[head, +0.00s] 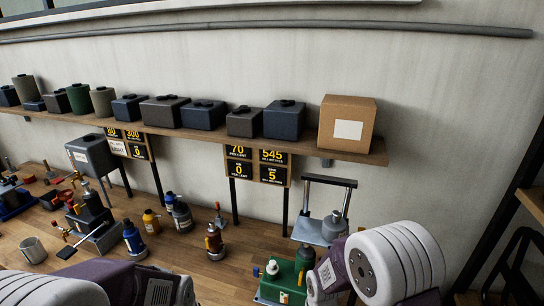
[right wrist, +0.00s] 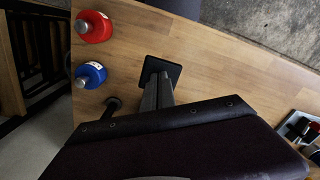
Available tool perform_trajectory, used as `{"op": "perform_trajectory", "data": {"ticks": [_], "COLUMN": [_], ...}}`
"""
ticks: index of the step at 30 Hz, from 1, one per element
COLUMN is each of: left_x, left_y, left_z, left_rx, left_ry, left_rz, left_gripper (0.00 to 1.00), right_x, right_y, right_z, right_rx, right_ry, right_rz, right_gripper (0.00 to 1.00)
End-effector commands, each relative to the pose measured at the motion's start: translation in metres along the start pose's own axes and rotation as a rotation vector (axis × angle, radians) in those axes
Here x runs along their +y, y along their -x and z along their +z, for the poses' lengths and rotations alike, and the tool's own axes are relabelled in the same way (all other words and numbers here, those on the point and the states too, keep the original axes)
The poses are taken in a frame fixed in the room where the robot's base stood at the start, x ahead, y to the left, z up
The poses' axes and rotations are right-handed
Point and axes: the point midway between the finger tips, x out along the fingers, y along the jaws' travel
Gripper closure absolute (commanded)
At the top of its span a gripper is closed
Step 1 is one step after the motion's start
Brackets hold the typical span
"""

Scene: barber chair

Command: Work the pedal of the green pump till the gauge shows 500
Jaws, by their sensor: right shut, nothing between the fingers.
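The green pump (head: 285,284) stands on the bench at the bottom of the head view, right of centre, partly cut off by the frame and covered by my right arm. Its pedal cannot be made out. A black sign board (head: 257,164) under the shelf reads 70, 545, 0 and 5 in yellow and white. My right gripper (right wrist: 157,95) appears in the right wrist view, its fingers together and empty over the wooden bench, near a black square pad (right wrist: 162,70). My left arm enters at the bottom left of the head view, its fingers out of sight.
A second board (head: 128,143) shows 80, 300 and 0. A shelf (head: 376,150) holds dark boxes and a cardboard box (head: 347,124). Red (right wrist: 93,27) and blue (right wrist: 90,75) bottles stand near the bench edge.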

Motion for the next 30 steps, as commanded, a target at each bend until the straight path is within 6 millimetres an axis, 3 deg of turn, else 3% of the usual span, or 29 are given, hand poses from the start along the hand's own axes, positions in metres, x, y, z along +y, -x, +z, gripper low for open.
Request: {"op": "perform_trajectory", "data": {"ticks": [25, 30], "left_x": [-0.001, -0.001], "left_y": [-0.051, -0.052], "left_z": [0.005, 0.005], "left_rx": [0.0, 0.0], "left_ry": [0.0, 0.0], "left_rz": [0.0, 0.0], "left_gripper": [1.0, 1.0], "right_x": [0.007, 0.008], "right_y": [-0.067, -0.071], "right_z": [-0.013, -0.014], "right_rx": [0.002, 0.0], "right_ry": [-0.001, -0.001], "right_rz": [0.0, 0.0], "right_gripper": [1.0, 1.0]}}
